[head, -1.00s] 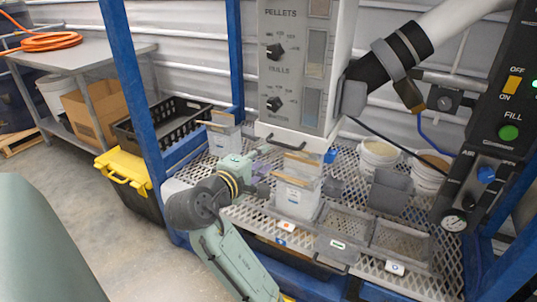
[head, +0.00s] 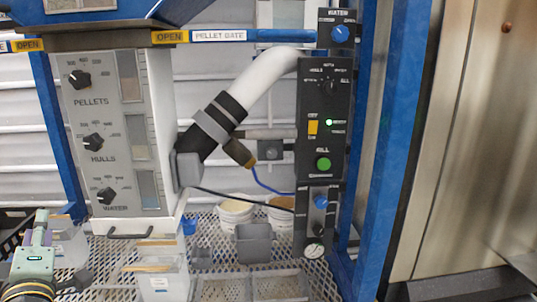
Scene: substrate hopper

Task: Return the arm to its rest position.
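My arm's end with my gripper (head: 62,277) shows at the lower left of the head view, above the mesh shelf and left of the clear bin. The gripper's fingers are dark and small here, and I cannot tell whether they are open or shut. The rest of my arm is out of the picture below. A clear bin (head: 163,285) stands on the mesh shelf to the right of the gripper, apart from it as far as I can see. A second clear bin (head: 68,248) stands behind the gripper.
The grey dial panel (head: 100,140) hangs above the shelf. A black control panel (head: 325,120) with a green button is at the right. White buckets (head: 236,212) and a grey scoop-like container (head: 253,243) stand at the back. Blue posts (head: 380,140) flank the frame; a metal door is far right.

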